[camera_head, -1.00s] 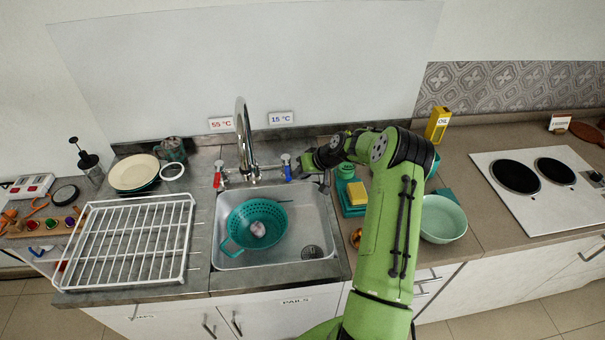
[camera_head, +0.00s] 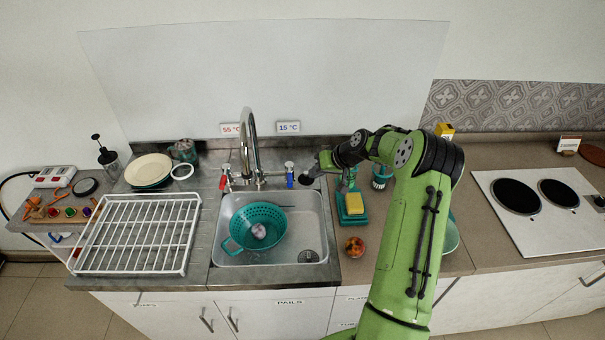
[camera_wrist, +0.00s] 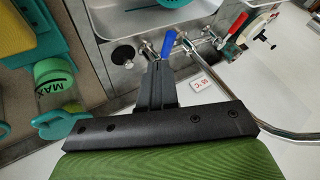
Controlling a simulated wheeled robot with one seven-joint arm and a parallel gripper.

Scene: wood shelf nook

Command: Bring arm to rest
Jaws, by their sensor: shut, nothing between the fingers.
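My green and black arm reaches in from the lower right of the head view. My gripper (camera_head: 308,176) is at the back right corner of the sink, close to the blue tap handle (camera_head: 290,174). In the wrist view its fingers (camera_wrist: 157,85) are together and empty, with their tips near the blue tap handle (camera_wrist: 168,44). I cannot tell whether they touch it. The sink (camera_head: 305,225) holds a teal colander (camera_head: 243,238) with a pale round item (camera_head: 259,231) in it.
A faucet (camera_head: 247,145) and red handle (camera_head: 225,180) stand behind the sink. A sponge (camera_head: 354,203), a teal holder and a reddish-orange round item (camera_head: 354,246) sit right of it. A drying rack (camera_head: 135,235) is at left, a cooktop (camera_head: 535,205) at right.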

